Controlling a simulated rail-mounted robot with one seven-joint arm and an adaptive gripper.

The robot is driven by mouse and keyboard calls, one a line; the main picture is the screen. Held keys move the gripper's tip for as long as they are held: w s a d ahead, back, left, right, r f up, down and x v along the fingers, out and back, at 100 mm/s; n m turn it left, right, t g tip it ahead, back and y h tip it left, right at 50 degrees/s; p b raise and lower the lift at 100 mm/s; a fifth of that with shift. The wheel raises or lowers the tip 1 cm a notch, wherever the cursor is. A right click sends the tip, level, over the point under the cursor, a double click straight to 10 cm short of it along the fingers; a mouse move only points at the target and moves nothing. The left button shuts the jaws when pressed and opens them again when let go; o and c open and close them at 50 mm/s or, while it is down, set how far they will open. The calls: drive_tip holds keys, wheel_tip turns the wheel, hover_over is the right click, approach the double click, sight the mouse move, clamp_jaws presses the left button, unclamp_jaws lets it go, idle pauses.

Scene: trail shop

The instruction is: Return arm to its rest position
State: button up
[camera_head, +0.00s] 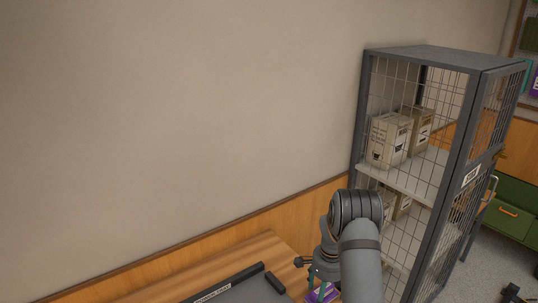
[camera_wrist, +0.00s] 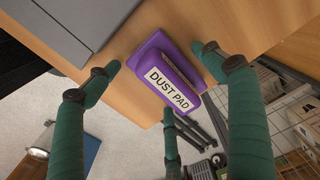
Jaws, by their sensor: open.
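My gripper (camera_wrist: 162,78) shows in the wrist view with its dark green fingers spread apart. It is open. A purple dust pad (camera_wrist: 168,98) with a white label reading "DUST PAD" lies between and beyond the fingers, by the edge of the wooden table (camera_wrist: 135,28). I cannot tell whether any finger touches it. In the head view my arm bends down over the right end of the table (camera_head: 215,265). Only a bit of the gripper (camera_head: 316,290) shows there, with a purple patch of the pad (camera_head: 326,294) beside it at the bottom edge.
A dark tray (camera_head: 228,290) with a label lies on the table left of my arm. A tall wire-mesh cabinet (camera_head: 455,85) holding cardboard boxes (camera_head: 388,140) stands close on the right. A green drawer unit (camera_head: 512,215) is beyond it. The wall above the table is clear.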

drive_tip(key=shift+r, duration=1.65)
